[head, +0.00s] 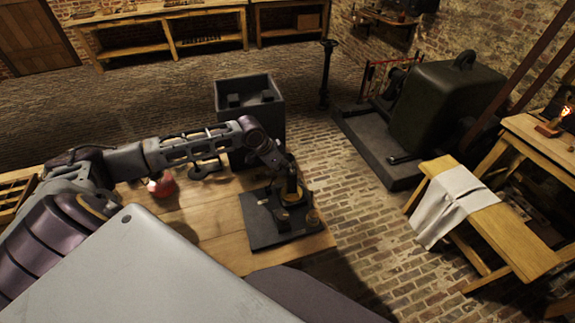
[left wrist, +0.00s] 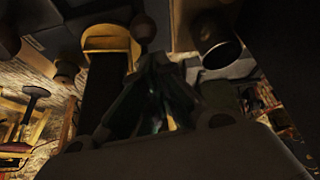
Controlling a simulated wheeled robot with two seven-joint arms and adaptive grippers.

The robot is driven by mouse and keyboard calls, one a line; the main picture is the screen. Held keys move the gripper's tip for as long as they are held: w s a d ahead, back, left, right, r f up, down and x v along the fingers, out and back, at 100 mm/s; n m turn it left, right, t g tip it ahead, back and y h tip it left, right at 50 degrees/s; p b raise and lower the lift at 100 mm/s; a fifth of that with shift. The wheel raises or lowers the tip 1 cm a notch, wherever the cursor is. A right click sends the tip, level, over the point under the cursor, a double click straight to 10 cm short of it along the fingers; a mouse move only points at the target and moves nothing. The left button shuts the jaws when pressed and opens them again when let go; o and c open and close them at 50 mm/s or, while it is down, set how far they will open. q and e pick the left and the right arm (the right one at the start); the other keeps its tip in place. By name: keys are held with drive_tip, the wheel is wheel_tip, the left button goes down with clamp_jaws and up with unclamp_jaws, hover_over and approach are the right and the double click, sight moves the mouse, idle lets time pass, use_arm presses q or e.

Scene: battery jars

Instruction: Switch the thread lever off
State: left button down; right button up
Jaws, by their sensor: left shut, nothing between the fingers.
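A small device on a dark base plate (head: 262,232) sits near the right end of the wooden table. It carries brass-coloured round parts (head: 312,218) and dark fittings. My left gripper (head: 291,190) reaches down over it from the left, shut and empty, and covers part of it. In the left wrist view the fingers (left wrist: 160,75) are close together near a small round dark knob (left wrist: 143,27), with a yellow brass part (left wrist: 112,40) beside it. I cannot tell whether the fingers touch the knob. I cannot single out the thread lever or its position. My right gripper is not in view.
A red object (head: 162,185) stands on the table, left of the device. A grey open bin (head: 272,112) is behind the table. A bench with a white cloth (head: 455,205) stands to the right, with brick floor between.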

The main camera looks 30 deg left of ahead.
use_arm(q)
drive_tip(key=shift+s+a, duration=0.25)
drive_tip(key=shift+s, duration=0.2)
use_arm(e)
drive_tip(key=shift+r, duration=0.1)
use_arm(q)
drive_tip(key=shift+w+f, duration=0.1)
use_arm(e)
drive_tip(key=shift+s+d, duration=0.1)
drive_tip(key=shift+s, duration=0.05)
